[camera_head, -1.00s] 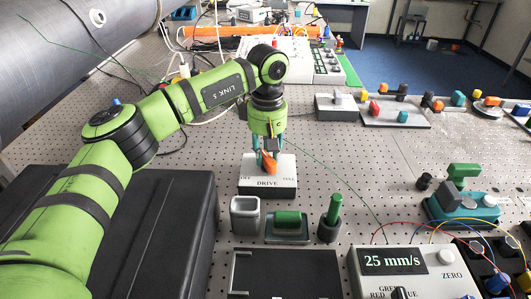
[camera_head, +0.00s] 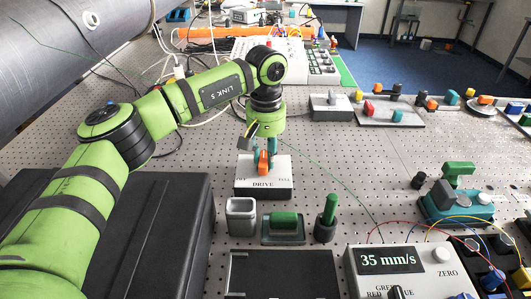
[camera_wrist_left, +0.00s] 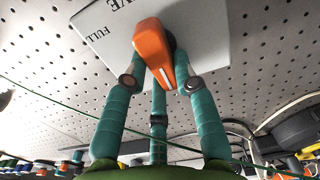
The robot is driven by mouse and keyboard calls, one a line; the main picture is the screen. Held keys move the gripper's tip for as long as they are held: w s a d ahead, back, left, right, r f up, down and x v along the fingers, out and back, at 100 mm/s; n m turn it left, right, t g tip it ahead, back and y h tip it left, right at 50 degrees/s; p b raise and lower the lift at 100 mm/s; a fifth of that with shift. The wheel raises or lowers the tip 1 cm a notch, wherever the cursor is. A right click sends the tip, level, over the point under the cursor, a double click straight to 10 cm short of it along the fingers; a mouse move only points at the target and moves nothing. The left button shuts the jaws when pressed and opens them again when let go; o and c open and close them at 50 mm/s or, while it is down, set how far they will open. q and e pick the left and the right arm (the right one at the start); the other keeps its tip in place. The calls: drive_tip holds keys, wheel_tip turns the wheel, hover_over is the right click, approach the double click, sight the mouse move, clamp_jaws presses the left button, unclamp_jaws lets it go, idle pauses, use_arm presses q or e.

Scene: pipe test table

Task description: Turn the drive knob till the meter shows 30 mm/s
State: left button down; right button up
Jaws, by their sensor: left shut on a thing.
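The white drive box (camera_head: 264,188), labelled DRIVE, stands on the perforated table. Its orange knob (camera_head: 263,162) is on top; it also shows in the left wrist view (camera_wrist_left: 153,50), with a white line on it. My left gripper (camera_head: 262,152) points down over the box, its teal fingers (camera_wrist_left: 158,84) closed around the knob. The meter (camera_head: 410,270) at the front right reads 35 mm/s on its dark display (camera_head: 391,260). My right gripper is not in view.
A grey square cup (camera_head: 241,217), a green cylinder in a grey holder (camera_head: 283,228) and a green peg in a dark base (camera_head: 327,218) stand just in front of the drive box. A black case (camera_head: 160,235) lies under my left arm.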

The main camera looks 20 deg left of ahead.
sight(266, 155)
use_arm(q)
drive_tip(key=shift+s+f, duration=0.1)
drive_tip(key=shift+f, duration=0.05)
drive_tip(key=c, duration=1)
unclamp_jaws()
drive_tip(key=shift+o, duration=0.2)
wheel_tip(266, 155, up, 12)
